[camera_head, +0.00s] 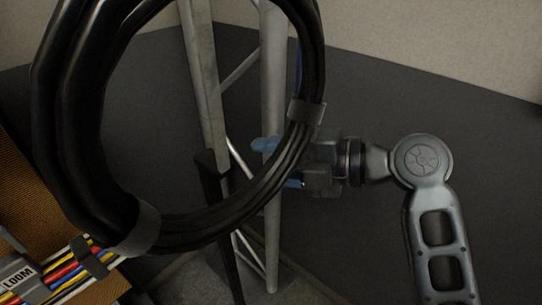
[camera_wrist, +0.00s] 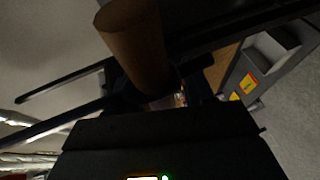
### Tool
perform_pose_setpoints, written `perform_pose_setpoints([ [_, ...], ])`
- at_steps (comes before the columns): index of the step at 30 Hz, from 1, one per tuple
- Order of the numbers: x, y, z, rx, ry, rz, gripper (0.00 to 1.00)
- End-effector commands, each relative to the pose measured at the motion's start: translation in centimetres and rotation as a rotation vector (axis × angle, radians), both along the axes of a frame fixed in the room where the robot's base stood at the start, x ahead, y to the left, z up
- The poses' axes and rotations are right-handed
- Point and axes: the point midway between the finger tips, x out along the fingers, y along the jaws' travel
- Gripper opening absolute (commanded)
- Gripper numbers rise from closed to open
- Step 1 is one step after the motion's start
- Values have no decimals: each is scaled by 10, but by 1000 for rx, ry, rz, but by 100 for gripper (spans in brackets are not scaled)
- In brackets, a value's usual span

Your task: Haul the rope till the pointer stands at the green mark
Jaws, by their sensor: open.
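My gripper (camera_head: 279,164) is in the middle of the head view, reaching left from the arm with its blue fingers apart. A thick black cable coil (camera_head: 85,160) passes in front of it and hides part of the fingers. I see nothing clearly held between them. I cannot make out the rope, the pointer or the green mark in either view. The wrist view is dark. It shows a brown cylinder (camera_wrist: 133,45) at top centre and a dark housing (camera_wrist: 165,140) with a small green light below it.
Grey truss posts (camera_head: 272,60) stand behind the coil. A bundle of coloured wires (camera_head: 65,272) with a LOOM label (camera_head: 18,273) lies at lower left. A grey box (camera_wrist: 262,70) with yellow labels is at right in the wrist view. The dark wall panel (camera_head: 460,110) at right looks clear.

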Motion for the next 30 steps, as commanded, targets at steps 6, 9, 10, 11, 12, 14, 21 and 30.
perform_pose_setpoints([
  [6, 1, 3, -1, -1, 0, -1, 52],
  [9, 1, 3, -1, -1, 0, -1, 52],
  [10, 1, 3, -1, -1, 0, -1, 50],
  [11, 1, 3, -1, 0, 0, -1, 48],
  [12, 1, 3, -1, 0, 0, -1, 44],
  [14, 1, 3, -1, 0, 0, -1, 38],
  [21, 1, 3, -1, -1, 0, -1, 15],
  [30, 1, 3, -1, -1, 0, -1, 0],
])
